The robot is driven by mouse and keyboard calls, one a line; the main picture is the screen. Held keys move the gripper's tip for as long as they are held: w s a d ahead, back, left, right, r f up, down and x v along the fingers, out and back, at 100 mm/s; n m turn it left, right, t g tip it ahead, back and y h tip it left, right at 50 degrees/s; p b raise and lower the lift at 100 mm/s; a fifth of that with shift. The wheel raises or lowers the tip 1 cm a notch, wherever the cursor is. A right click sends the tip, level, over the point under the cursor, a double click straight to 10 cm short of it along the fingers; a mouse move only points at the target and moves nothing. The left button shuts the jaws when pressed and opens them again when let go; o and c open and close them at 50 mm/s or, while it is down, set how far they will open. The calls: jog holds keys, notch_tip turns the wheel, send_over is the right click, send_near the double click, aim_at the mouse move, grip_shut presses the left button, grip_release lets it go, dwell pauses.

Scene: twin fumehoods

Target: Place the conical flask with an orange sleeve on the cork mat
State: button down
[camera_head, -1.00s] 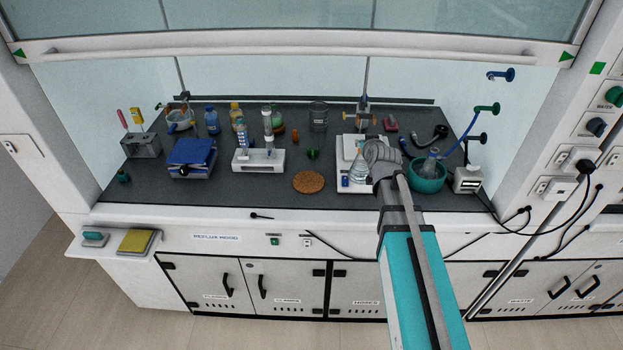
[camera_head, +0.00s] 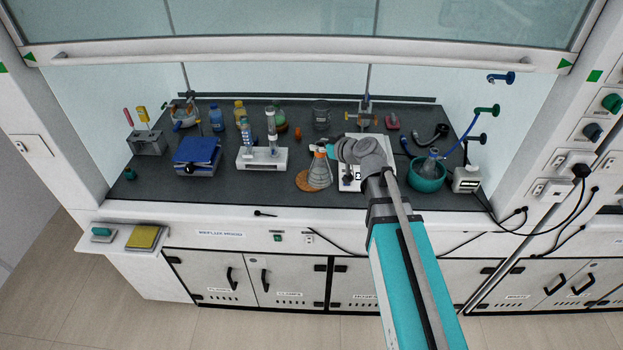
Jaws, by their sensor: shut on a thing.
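The clear conical flask (camera_head: 320,175) has an orange sleeve (camera_head: 320,154) around its neck and looks upright. My gripper (camera_head: 320,148) is shut on the flask near its neck; the fingers are small and partly hidden. The round cork mat (camera_head: 303,182) lies on the dark worktop. The flask overlaps the right part of the mat in the picture. I cannot tell whether its base touches the mat or is held above it.
A white balance (camera_head: 352,182) stands just right of the mat, partly under my arm. A white rack with tubes (camera_head: 262,159) stands to the left and behind. A teal bowl (camera_head: 425,178) is further right. The worktop left of the mat is clear.

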dwell(0.3)
jog(key=w+a+f+b, duration=0.3)
jog(key=w+f+b, duration=0.6)
jog(key=w, duration=0.3)
jog(key=shift+w, duration=0.4)
jog(key=shift+a+f, duration=0.1)
jog(key=shift+w+f+b, duration=0.2)
jog(key=shift+f+b, duration=0.8)
jog(key=shift+b, duration=0.05)
jog(key=shift+w+f+b, duration=0.15)
jog(key=shift+f+b, duration=0.8)
jog(key=shift+b, duration=0.05)
jog(key=shift+f, duration=0.1)
